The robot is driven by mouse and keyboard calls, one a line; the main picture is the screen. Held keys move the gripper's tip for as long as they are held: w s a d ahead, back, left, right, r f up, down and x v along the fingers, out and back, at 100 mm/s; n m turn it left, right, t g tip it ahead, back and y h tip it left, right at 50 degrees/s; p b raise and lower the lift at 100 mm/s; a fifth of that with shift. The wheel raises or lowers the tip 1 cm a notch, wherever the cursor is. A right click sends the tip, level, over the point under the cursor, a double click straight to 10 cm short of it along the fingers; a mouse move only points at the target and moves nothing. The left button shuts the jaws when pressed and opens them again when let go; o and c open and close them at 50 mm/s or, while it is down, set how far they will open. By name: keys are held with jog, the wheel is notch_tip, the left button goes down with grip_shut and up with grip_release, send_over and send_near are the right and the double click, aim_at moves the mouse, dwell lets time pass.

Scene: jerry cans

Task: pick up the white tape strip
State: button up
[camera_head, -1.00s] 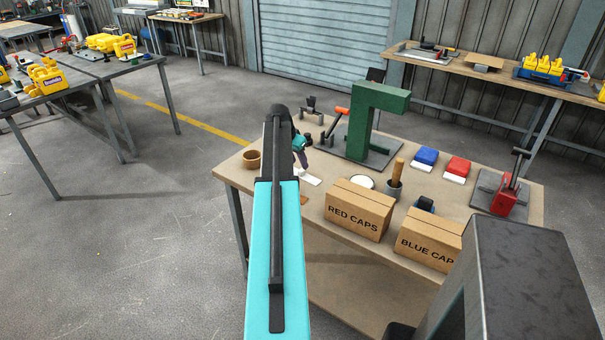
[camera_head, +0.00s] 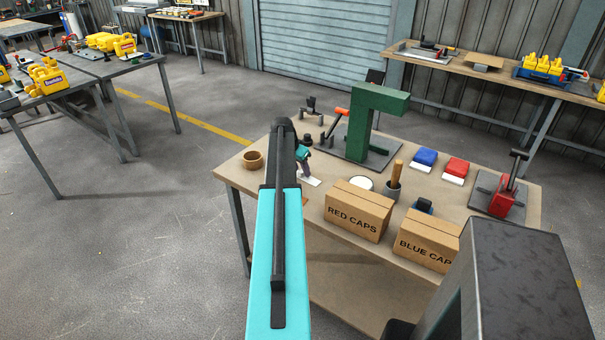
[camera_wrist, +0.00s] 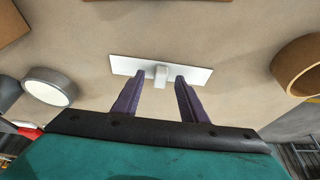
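The white tape strip (camera_wrist: 195,76) lies flat on the table as a thin white rectangle with a small raised white block (camera_wrist: 161,76) at its middle. It also shows in the head view (camera_head: 312,181), partly hidden by my arm and gripper. My gripper (camera_wrist: 159,76) is open, with its two purple fingers spread on either side of the raised block. The fingertips reach the strip's near edge in the wrist view. I cannot tell whether they touch it.
Two cardboard boxes, red caps (camera_head: 358,208) and blue caps (camera_head: 428,240), line the front edge. A green press (camera_head: 365,125) stands behind. Bare tabletop surrounds the strip.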

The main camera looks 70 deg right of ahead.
jog(key=shift+d+f, duration=0.1)
jog(key=shift+f, duration=0.2)
dwell(0.4)
grip_shut()
